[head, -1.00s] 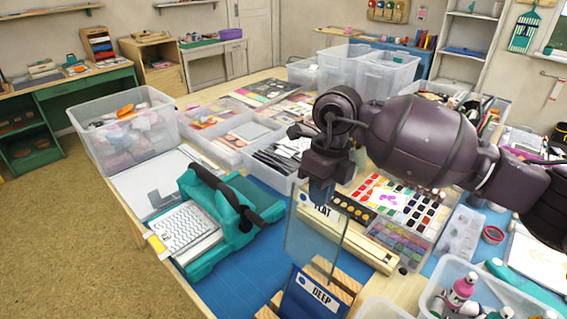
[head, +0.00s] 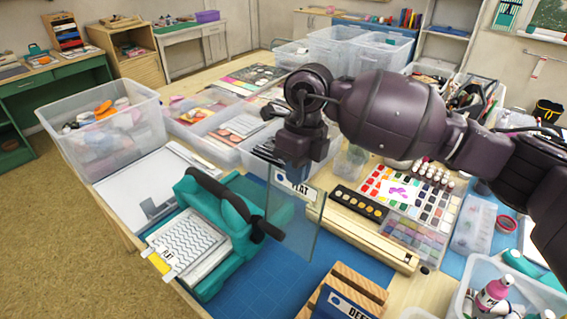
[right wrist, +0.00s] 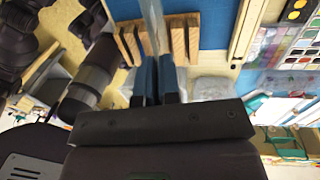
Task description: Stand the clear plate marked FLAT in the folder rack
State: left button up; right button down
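My right gripper (head: 297,166) is shut on the top edge of the clear plate marked FLAT (head: 292,215). The plate hangs upright below the fingers. In the right wrist view the plate (right wrist: 154,22) shows edge-on between the blue fingers of the gripper (right wrist: 156,60). The wooden folder rack (head: 355,282) stands at the bottom of the head view, with a blue-labelled plate marked DEEP (head: 345,307) at its front. The held plate appears up and left of the rack in the head view. The rack slats (right wrist: 180,40) also show in the right wrist view. My left gripper is out of view.
A teal press with a black handle (head: 232,222) stands left of the held plate. A long cream bar (head: 372,240) and a paint palette (head: 410,195) lie to the right. Blue mat (head: 262,285) is bare between press and rack. A clear bin (head: 482,300) stands front right.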

jog(key=shift+d+r, duration=0.15)
jog(key=shift+s+d, duration=0.1)
jog(key=shift+s, duration=0.05)
